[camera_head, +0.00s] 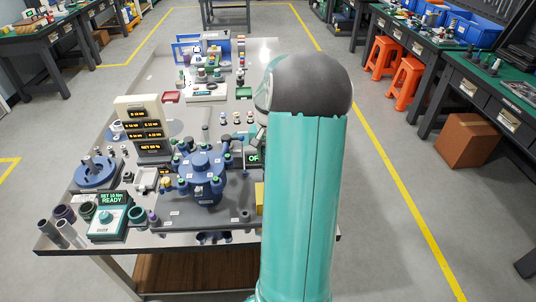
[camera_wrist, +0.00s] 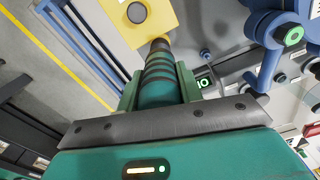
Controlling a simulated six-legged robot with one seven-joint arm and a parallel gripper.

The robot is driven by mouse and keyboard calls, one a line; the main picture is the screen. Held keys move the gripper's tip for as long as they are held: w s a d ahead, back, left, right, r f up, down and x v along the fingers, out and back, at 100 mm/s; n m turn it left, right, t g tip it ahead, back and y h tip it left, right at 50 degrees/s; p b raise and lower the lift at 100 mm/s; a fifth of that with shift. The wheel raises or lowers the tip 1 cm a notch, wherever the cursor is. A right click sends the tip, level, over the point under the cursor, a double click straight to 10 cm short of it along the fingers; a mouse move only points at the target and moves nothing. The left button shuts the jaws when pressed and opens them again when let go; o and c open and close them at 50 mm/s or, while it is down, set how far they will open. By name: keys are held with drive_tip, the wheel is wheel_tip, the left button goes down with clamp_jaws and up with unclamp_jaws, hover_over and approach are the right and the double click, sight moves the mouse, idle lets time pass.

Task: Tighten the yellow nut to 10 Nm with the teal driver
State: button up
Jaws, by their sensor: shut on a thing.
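The teal driver (camera_wrist: 160,85), banded with dark rings, sits between the two green fingers of my gripper (camera_wrist: 160,90) in the wrist view. My gripper is shut on it. Its dark far end meets or overlaps the edge of a yellow block (camera_wrist: 152,12); I cannot tell if they touch. The yellow block (camera_head: 259,197) also shows in the head view, partly behind my teal arm, which hides my gripper there. The blue vessel (camera_head: 202,165) stands on the bench with several fittings around it. A small yellow-orange piece (camera_head: 166,182) at its left may be the yellow nut, too small to be sure.
A teal controller (camera_head: 109,213) reads "SET 10 Nm READY" at the bench's front left. A stack of orange-lettered displays (camera_head: 142,125) stands behind the vessel's left. A blue round rack (camera_head: 95,172) is at left. Blue pipework (camera_wrist: 272,55) with a green ring is at right in the wrist view.

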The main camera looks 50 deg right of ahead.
drive_tip(key=shift+f, duration=0.7)
idle(1.6)
drive_tip(key=shift+r, duration=2.55)
drive_tip(key=shift+s, duration=0.1)
